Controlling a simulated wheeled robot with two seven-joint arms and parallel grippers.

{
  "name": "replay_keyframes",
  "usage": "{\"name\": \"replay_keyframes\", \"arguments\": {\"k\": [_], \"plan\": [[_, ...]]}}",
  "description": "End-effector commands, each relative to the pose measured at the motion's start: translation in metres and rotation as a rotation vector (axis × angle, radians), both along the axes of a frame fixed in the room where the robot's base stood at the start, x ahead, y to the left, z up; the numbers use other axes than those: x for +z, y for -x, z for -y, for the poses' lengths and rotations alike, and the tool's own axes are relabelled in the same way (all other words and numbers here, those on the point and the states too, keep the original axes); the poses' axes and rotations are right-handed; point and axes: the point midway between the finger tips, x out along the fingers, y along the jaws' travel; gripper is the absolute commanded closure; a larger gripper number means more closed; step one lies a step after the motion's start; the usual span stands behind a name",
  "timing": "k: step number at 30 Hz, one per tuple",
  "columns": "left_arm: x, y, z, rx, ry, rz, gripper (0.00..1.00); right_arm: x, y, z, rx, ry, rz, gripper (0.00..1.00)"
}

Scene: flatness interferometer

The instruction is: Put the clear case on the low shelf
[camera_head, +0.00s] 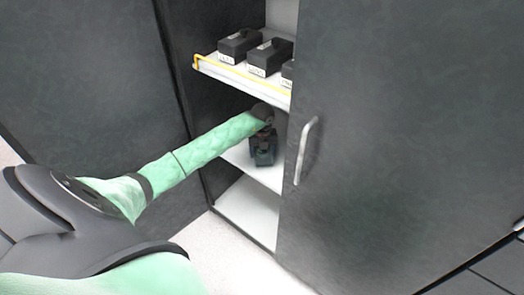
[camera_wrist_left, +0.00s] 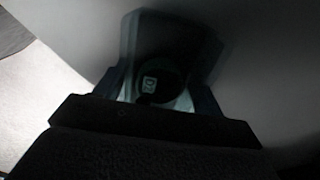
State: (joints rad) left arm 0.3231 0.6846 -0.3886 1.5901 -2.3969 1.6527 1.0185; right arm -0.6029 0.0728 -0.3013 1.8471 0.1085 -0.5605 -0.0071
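My left arm reaches through the cabinet's open front. My left gripper (camera_head: 263,152) is in the dim space under the top shelf, just above the middle shelf. In the left wrist view the fingers (camera_wrist_left: 160,85) stand on both sides of the clear case (camera_wrist_left: 184,101) and appear to be closed on it. Through the case I see a dark round piece with a small white label. The picture is dark, so I cannot tell whether the case touches the shelf. My right gripper is not in view.
The top shelf (camera_head: 222,68) has a yellow front rail and carries several labelled black boxes (camera_head: 268,58). The middle shelf (camera_head: 238,157) and the bottom shelf (camera_head: 248,212) show bare white surface. A dark door (camera_head: 390,150) with a pale handle (camera_head: 305,150) stands close on the right.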

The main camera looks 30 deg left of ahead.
Motion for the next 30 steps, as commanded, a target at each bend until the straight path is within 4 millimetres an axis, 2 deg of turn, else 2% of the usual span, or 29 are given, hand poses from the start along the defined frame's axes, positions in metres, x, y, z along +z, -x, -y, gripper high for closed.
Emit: {"name": "replay_keyframes", "arguments": {"k": [1, 3, 16, 20, 30], "plan": [[0.000, 0.000, 0.000, 0.000, 0.000, 0.000, 0.21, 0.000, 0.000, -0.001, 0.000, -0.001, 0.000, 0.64], [0.000, 0.000, 0.000, 0.000, 0.000, 0.000, 0.11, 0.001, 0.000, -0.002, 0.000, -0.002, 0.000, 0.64], [0.007, 0.000, -0.001, 0.000, -0.001, 0.002, 0.11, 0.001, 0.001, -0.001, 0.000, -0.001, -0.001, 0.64], [0.020, 0.000, -0.001, -0.001, -0.002, 0.001, 0.11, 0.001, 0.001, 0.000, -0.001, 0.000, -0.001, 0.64], [0.069, -0.001, -0.001, 0.000, -0.001, 0.002, 0.11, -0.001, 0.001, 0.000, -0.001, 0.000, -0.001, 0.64]]}}
